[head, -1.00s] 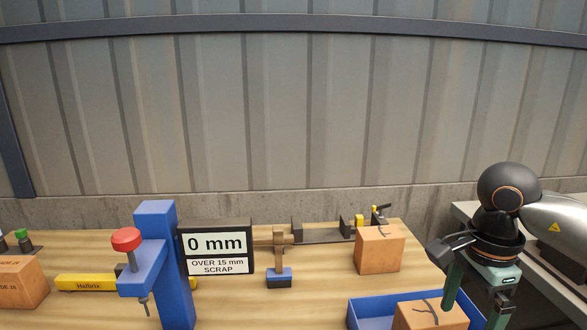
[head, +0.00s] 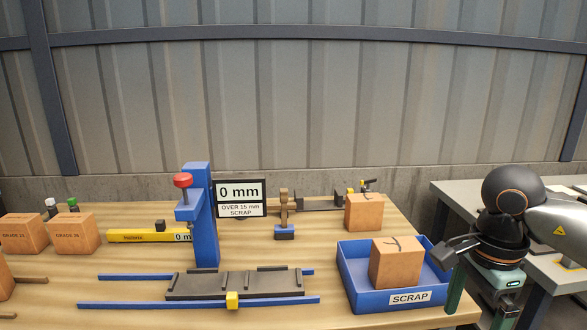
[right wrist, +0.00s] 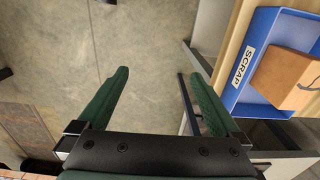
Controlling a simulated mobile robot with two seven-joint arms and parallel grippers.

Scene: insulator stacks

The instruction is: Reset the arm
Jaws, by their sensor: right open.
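My right gripper (head: 476,310) hangs at the right of the head view, beside the right side of the blue scrap tray. In the right wrist view its two green fingers (right wrist: 156,74) are wide apart with nothing between them, over bare floor. The blue tray (head: 372,303), labelled SCRAP, stands at the bench's right end and holds an orange-brown block (head: 396,264) with a dark crack on top. The tray (right wrist: 249,88) and block (right wrist: 290,78) also show at the right of the right wrist view. My left gripper is not in view.
A blue gauge stand (head: 205,235) with a red knob and a 0 mm display (head: 240,192) stand on the wooden bench. A dark fixture (head: 235,285) with blue rails lies in front. Several blocks (head: 75,234) stand left, another (head: 363,213) at the back right. A grey table (head: 450,192) stands right.

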